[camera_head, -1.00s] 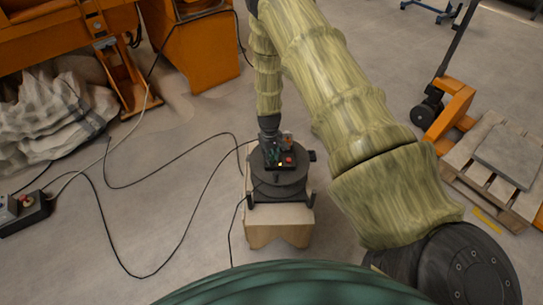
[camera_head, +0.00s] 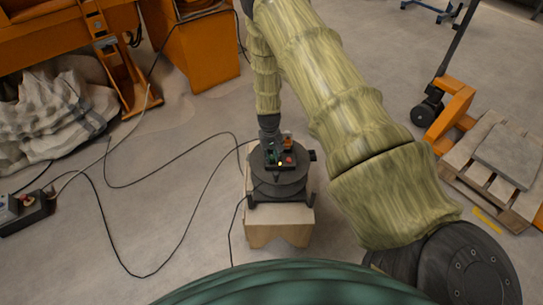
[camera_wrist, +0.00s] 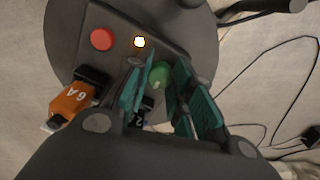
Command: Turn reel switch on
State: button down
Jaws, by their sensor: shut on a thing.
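The cable reel (camera_head: 283,190) is a dark round drum with a control panel on top, standing on a wooden stand. In the wrist view the panel (camera_wrist: 121,42) carries a red button (camera_wrist: 102,39), a glowing yellow-white lamp (camera_wrist: 139,42) and a round green switch knob (camera_wrist: 159,74) with a pale mark. My gripper (camera_wrist: 162,82) has its teal fingers on both sides of the green knob, shut on it. The fingers hide part of the knob's sides. In the head view my gripper (camera_head: 271,148) reaches down onto the panel from above.
Black cables (camera_head: 185,235) lie on the floor to the left. A wooden pallet (camera_head: 500,180) and an orange pallet jack (camera_head: 455,110) stand at the right. Orange machinery (camera_head: 190,50) is behind.

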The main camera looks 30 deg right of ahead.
jog(key=c, duration=1.2)
grip_release()
jog(key=shift+r, duration=0.15)
notch_tip(320, 180, up, 12)
jog(key=shift+a, duration=0.2)
jog(key=shift+w, duration=0.1)
jog(key=shift+f, duration=0.2)
jog(key=s+a+f+n+p, duration=0.1)
jog(key=s+a+f, duration=0.3)
jog(key=s, duration=0.5)
jog(key=s+a+f+n+p, duration=0.1)
jog(key=s+a+f+p, duration=0.1)
jog(key=s+a, duration=0.5)
jog(key=s+a+f+p, duration=0.1)
jog(key=s+a+f, duration=0.2)
jog(key=s, duration=0.8)
jog(key=s+a+r+p, duration=0.1)
jog(key=s+a, duration=0.2)
jog(key=s, duration=0.3)
jog(key=s+a+r+n, duration=0.1)
jog(key=s+a, duration=0.2)
jog(key=s, duration=0.3)
jog(key=shift+s+r+p, duration=0.25)
jog(key=shift+r+p, duration=0.05)
jog(key=shift+p, duration=0.1)
